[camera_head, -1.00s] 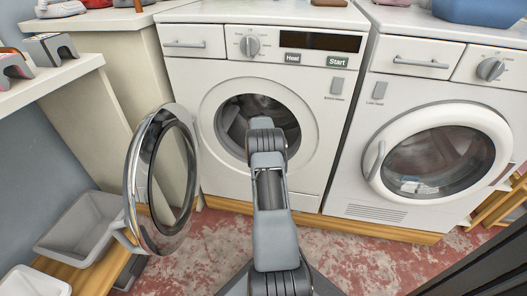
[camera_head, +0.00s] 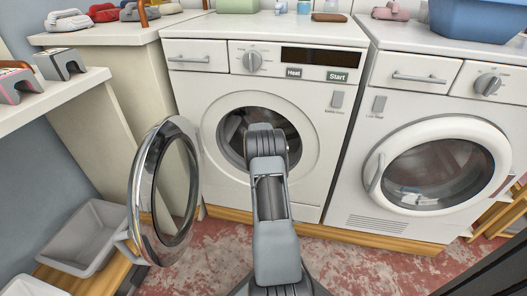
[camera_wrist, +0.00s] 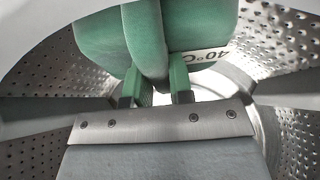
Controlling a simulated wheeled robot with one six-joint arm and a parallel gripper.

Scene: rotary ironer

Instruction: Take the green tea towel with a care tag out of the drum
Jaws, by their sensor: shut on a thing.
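The green tea towel (camera_wrist: 105,38) is inside the perforated drum (camera_wrist: 285,75) in the wrist view, close in front of my gripper. In the head view my arm reaches into the open drum (camera_head: 234,125) of the left machine. The gripper and towel are hidden there behind my arm.
The round door (camera_head: 142,190) of this machine stands open to the left. A second machine (camera_head: 430,95) with its door shut stands to the right. Grey bins (camera_head: 85,240) are at the lower left, and a blue basket (camera_head: 480,20) sits on top at right.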

